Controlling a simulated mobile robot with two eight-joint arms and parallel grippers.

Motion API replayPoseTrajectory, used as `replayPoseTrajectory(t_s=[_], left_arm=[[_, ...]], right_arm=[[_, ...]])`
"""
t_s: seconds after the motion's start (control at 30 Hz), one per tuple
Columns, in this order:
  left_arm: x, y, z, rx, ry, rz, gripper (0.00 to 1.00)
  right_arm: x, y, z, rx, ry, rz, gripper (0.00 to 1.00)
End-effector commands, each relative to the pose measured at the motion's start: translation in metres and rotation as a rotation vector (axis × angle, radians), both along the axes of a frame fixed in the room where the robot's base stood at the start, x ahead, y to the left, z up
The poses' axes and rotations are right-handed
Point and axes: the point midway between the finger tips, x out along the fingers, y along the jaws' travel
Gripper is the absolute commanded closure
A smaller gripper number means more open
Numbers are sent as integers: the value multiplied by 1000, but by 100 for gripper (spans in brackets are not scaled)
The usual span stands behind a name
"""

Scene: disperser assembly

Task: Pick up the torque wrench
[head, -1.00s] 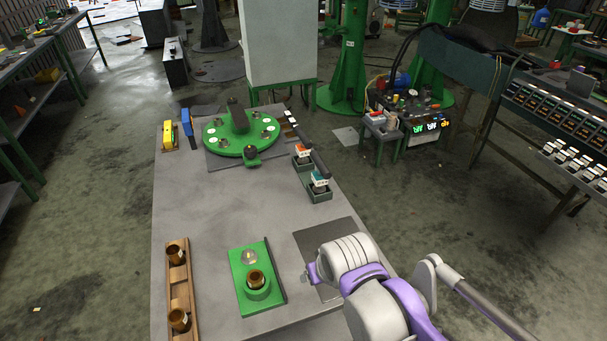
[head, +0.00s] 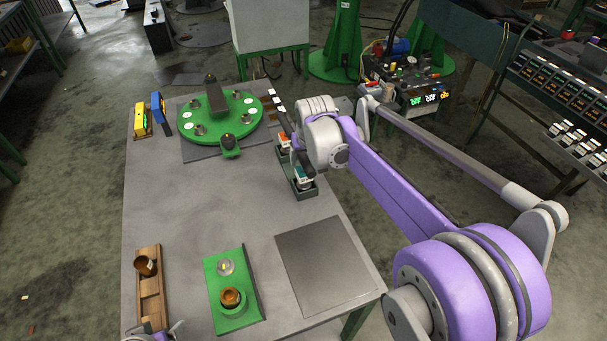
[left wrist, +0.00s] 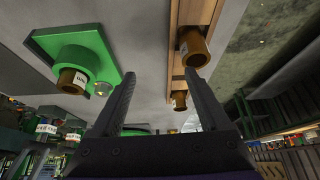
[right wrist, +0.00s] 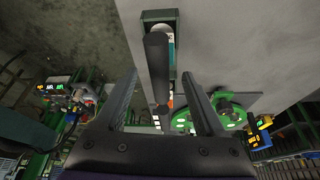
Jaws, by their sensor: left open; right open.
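The torque wrench (head: 305,162), a long dark tool with a thick black handle, lies along the table's right edge, over a green holder. In the right wrist view its handle (right wrist: 157,62) lies lengthwise between the fingers of my right gripper (right wrist: 158,78), which is open. I cannot tell if the fingers touch it. In the head view my right arm hides most of that gripper and part of the wrench. My left gripper (left wrist: 160,75) is open and empty, near the wooden block (left wrist: 187,15) with brown sleeves.
A green turntable (head: 221,112) stands at the table's far end, beside yellow (head: 140,119) and blue (head: 158,113) items. A green fixture (head: 233,290) with a brown sleeve and a dark mat (head: 327,265) lie nearer. The table's middle is clear.

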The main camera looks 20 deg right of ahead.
Motion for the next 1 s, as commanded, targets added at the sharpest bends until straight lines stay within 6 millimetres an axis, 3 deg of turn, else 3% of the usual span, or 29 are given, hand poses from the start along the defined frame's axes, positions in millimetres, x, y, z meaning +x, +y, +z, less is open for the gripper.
replayPoseTrajectory(t_s=[0.33, 0.67, 1.0], left_arm=[[2, 0, 4, 0, -3, 0, 21], [1, 0, 3, 0, -3, 0, 21], [1, 0, 3, 0, -3, 0, 21]], right_arm=[[20, -5, -40, 0, -1, 0, 28], [22, -5, -46, 0, -1, 0, 30], [22, -5, -46, 0, -1, 0, 91]])
